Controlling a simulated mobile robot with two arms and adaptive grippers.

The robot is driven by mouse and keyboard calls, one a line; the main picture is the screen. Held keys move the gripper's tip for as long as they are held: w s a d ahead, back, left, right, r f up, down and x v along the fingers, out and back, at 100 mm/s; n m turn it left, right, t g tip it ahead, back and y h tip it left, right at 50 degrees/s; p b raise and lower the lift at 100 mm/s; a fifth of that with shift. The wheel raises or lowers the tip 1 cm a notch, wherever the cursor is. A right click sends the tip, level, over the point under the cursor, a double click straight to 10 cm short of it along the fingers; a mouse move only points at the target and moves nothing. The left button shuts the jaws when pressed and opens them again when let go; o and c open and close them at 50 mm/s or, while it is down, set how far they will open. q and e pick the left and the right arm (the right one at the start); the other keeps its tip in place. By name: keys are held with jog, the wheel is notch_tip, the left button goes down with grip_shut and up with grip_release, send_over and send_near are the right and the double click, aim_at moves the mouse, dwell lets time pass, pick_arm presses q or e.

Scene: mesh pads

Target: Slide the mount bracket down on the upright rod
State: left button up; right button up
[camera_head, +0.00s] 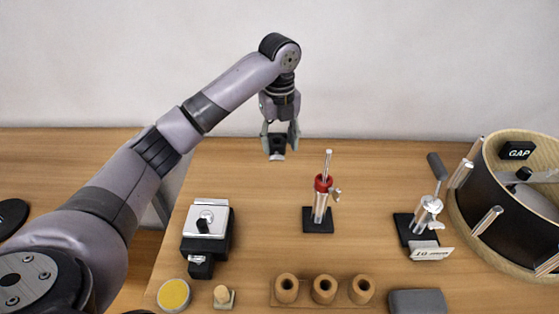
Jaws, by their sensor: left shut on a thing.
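My left gripper (279,143) is shut on a small dark block with a pale lower edge, which looks like the mount bracket (277,146). It holds it above the back of the table, behind and to the left of the upright rod (328,162). The silver rod rises from a red collar (323,183) and a thicker metal tube on a square black base (318,226). The bracket is apart from the rod. Its hole cannot be made out. My right gripper is out of view.
A black and silver clamp block (205,220) stands left of the rod. Another metal stand (428,208) with a tilted black handle is on the right, beside a drum-like ring (484,200). Several wooden cylinders (323,290) stand in front.

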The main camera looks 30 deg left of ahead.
pick_arm(q)
notch_tip(320, 180, up, 4)
jog(key=shift+r+p, duration=0.2)
jog(key=shift+p, duration=0.9)
jog(key=s+d+r+m+p, duration=0.2)
jog(key=d+r+p, duration=0.4)
jog(key=p, duration=0.3)
jog(key=s+d+r+m+p, duration=0.2)
jog(key=d+r+m+p, duration=0.3)
jog(key=d+p, duration=0.3)
jog(key=shift+s+d+r+p, duration=0.3)
jog(key=shift+r+p, duration=0.3)
jog(key=shift+p, duration=0.65)
jog(key=shift+f, duration=0.25)
